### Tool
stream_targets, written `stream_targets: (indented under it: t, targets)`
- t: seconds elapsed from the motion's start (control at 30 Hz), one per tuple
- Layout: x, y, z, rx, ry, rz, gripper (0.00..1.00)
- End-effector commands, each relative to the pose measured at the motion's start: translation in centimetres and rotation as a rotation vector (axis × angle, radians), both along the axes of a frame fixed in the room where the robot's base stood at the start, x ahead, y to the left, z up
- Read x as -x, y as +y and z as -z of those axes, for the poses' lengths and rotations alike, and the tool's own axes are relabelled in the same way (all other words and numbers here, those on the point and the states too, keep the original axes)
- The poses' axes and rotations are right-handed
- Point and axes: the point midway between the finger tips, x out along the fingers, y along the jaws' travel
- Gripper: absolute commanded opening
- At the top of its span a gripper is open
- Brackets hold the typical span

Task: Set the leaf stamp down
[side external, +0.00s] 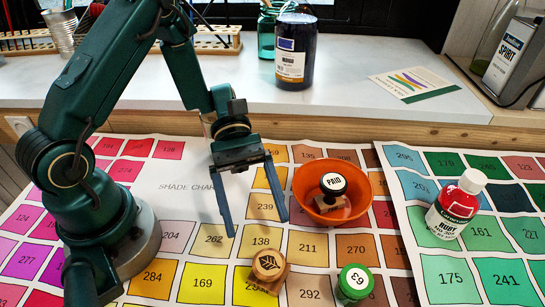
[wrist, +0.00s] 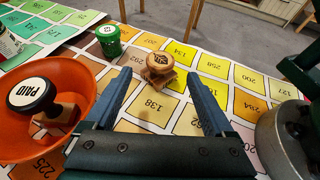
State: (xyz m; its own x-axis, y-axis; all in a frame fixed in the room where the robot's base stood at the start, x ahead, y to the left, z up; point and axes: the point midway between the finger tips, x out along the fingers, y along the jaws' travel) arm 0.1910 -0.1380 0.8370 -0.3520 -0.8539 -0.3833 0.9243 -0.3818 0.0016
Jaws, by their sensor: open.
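The leaf stamp (side external: 269,266), a wooden stamp with a dark mark on its round top, stands upright on the colour chart's yellow squares. In the wrist view the stamp (wrist: 157,64) shows beyond my fingertips, in line with the gap between them. My gripper (side external: 256,221) is open, fingers pointing down, with nothing between them. In the side view it is behind the stamp and apart from it. In the wrist view both fingers of my gripper (wrist: 163,82) are spread wide. The lower part of the stamp is partly hidden by its top in the side view.
An orange bowl (side external: 301,186) holds a black-topped PAID stamp (side external: 333,184). A green 63 stamp (side external: 355,281) stands right of the leaf stamp. A red ruby bottle (side external: 455,207) stands on the right chart. A dark jar (side external: 295,50) stands on the raised shelf behind.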

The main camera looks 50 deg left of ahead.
Motion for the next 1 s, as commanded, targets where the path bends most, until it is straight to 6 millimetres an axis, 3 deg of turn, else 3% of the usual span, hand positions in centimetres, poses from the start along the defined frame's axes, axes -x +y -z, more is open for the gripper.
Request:
stream_targets:
  t: [0.33,0.7,1.0]
  targets:
    - [0.4,1.4,-1.7,-0.075,-0.127,0.096,0.88]
    - [3.0,4.3,-5.3,-0.412,-0.678,0.476,0.88]
    - [3.5,7.5,-8.2,-0.722,-1.132,0.732,0.88]
